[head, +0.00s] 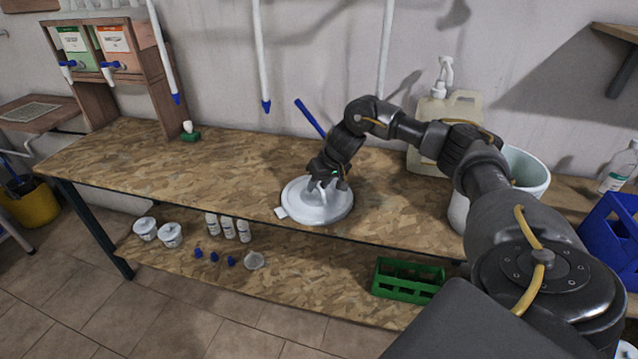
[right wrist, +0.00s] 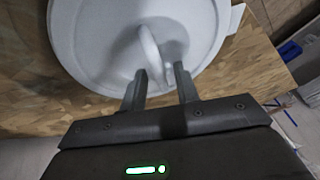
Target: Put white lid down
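The white lid (head: 317,212) is round with a raised loop handle. It appears to lie flat on the wooden workbench, close to its front edge. The lid (right wrist: 95,40) fills the upper part of the right wrist view. My right gripper (head: 328,182) is over the middle of the lid, at the handle. In the right wrist view my right gripper (right wrist: 161,78) has its fingers apart, with the handle (right wrist: 150,50) at the fingertips, nearer the left finger. A gap shows beside the handle. My left gripper is not in view.
The workbench (head: 230,175) is clear left of the lid. A white bucket (head: 528,170) and a beige pump canister (head: 440,120) stand at the right. A blue stick (head: 309,117) rises behind the lid. A green crate (head: 407,280) sits on the lower shelf.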

